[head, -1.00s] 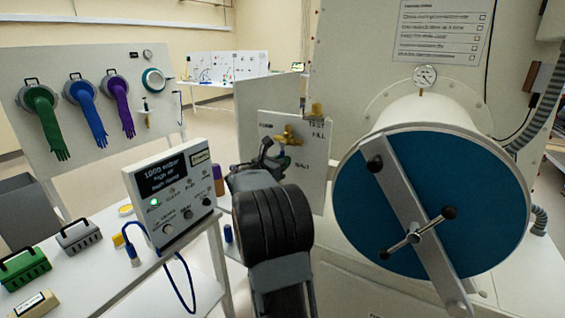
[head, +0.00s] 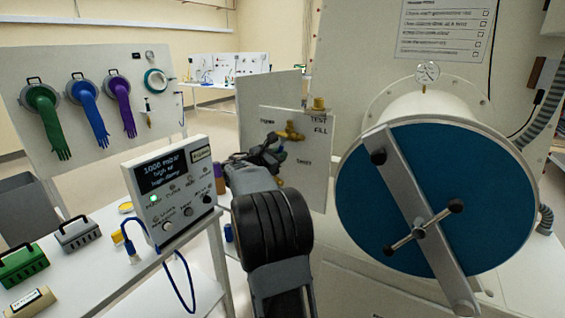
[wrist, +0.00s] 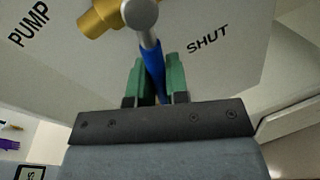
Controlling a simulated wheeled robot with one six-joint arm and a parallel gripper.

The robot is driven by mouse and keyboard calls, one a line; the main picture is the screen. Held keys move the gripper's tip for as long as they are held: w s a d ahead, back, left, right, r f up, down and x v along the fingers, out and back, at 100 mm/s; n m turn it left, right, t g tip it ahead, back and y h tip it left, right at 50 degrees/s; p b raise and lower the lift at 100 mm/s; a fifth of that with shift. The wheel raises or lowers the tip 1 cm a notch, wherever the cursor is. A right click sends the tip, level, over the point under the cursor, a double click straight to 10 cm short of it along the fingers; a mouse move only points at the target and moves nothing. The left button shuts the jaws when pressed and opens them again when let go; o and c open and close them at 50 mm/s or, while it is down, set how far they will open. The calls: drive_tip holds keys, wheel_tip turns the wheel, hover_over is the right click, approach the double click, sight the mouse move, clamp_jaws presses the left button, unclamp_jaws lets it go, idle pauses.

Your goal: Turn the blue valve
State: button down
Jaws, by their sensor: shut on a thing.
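The blue valve handle (wrist: 153,62) is a short lever on a grey stem, joined to a brass valve body (wrist: 100,16) in the wrist view. My gripper (wrist: 155,72) has its green fingers on both sides of the blue lever and is shut on it. The lever lies between the PUMP and SHUT labels, nearer SHUT. In the head view the brass valve body (head: 289,132) shows on a pale panel (head: 315,185). My gripper (head: 276,150) is just below it; the blue lever is mostly hidden there.
A large round blue door (head: 360,210) with a grey crossbar stands to the right of my arm. A white control box (head: 170,185) with a screen and lit green lamp stands to the left on a table. A brass cap (head: 319,103) sits on the panel's top edge.

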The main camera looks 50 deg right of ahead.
drive_tip(key=shift+w+a+r+m+t+y+b, duration=0.2)
drive_tip(key=shift+w+r+m+b, duration=0.35)
drive_tip(key=shift+m, duration=0.7)
drive_tip(key=shift+w+a+r+m+t+y+b, duration=0.1)
drive_tip(key=shift+w+r+m+t+y+b, duration=0.2)
drive_tip(key=shift+w+m+b, duration=0.65)
drive_tip(key=shift+w+a+r+m+t+y+b, duration=0.15)
drive_tip(key=shift+r+m+y+b, duration=0.25)
drive_tip(key=shift+m, duration=1.1)
drive_tip(key=shift+r, duration=0.15)
drive_tip(key=c, duration=1.1)
unclamp_jaws()
